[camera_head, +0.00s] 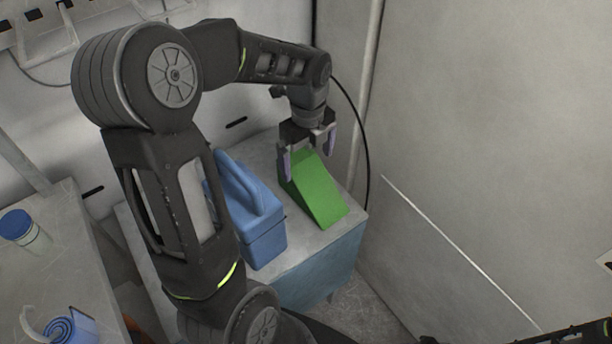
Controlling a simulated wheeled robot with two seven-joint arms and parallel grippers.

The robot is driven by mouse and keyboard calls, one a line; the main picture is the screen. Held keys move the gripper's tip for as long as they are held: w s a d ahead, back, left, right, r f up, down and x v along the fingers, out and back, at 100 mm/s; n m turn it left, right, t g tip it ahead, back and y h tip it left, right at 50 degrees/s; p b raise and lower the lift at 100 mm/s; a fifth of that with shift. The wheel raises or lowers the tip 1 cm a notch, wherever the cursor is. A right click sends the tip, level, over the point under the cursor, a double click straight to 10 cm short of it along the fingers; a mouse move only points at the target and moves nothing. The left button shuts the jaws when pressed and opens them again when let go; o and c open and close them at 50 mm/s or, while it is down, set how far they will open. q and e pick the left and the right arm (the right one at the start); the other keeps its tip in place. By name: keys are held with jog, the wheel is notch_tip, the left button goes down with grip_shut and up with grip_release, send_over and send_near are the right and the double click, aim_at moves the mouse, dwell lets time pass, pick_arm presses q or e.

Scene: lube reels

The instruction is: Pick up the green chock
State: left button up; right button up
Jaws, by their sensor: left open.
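The green chock (318,191) is a wedge resting on the grey top of a blue cabinet, near the cabinet's right side. Its tall end is toward the back and its slope runs down toward the front. My left gripper (308,154) points down over the tall end, open. One finger shows at the left of the chock and the other at its right. I cannot tell whether the fingers touch it. My right gripper is not in view.
A blue container with a handle (262,237) stands on the cabinet (335,262), left of the chock. A wall (480,130) rises close on the right. A blue-capped jar (22,228) and a blue rolled item (68,328) are on the left surface.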

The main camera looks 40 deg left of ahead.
aim_at(307, 179)
pick_arm(q)
jog(key=shift+d, duration=0.1)
jog(key=shift+f, duration=1.35)
jog(key=shift+s+f+p, duration=0.1)
jog(key=shift+f+p, duration=0.2)
jog(key=shift+f, duration=2.3)
jog(key=c, duration=1.9)
jog(key=shift+r, duration=0.1)
jog(key=shift+c, duration=0.5)
